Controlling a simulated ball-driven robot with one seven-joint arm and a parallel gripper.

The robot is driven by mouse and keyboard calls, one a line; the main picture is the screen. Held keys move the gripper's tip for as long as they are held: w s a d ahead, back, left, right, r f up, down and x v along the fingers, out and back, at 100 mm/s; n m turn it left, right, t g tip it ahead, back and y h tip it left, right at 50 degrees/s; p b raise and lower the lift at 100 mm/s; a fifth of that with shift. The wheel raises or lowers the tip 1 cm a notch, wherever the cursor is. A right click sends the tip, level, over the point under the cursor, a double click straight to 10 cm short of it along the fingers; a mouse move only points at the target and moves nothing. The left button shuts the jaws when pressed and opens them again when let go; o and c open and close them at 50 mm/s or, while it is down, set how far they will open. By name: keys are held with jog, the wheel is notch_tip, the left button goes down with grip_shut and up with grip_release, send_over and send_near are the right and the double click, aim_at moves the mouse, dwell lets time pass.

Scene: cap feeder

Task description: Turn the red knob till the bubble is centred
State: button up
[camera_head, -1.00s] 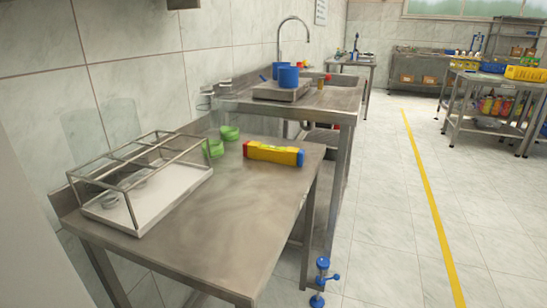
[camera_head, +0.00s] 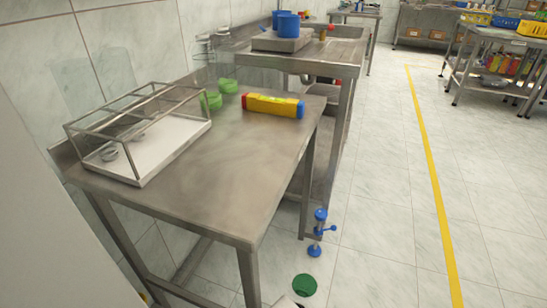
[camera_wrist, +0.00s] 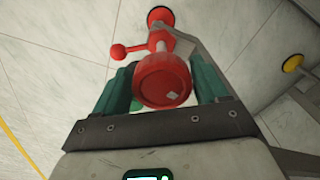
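The red knob (camera_wrist: 162,80) shows in the wrist view as a round disc with a pale mark on its face. A red side ball (camera_wrist: 119,51) and a red round end (camera_wrist: 160,16) sit beyond it on the same fitting. My gripper (camera_wrist: 165,85) has its dark green fingers on either side of the knob, with a narrow gap visible at the left; contact on the right is unclear. A yellow bar with red and blue ends (camera_head: 272,105), perhaps the level, lies on the steel table (camera_head: 215,170). No bubble can be made out.
A blue fitting (camera_head: 319,232) stands near the table's front right leg. A green round piece (camera_head: 304,285) is low in front. A wire-framed tray (camera_head: 150,172) and green cups (camera_head: 211,100) are on the table. A yellow round piece (camera_wrist: 293,63) shows in the wrist view. Floor right is clear.

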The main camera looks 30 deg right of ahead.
jog(key=shift+o, duration=1.4)
notch_tip(320, 180, up, 7)
jog(key=p, duration=0.7)
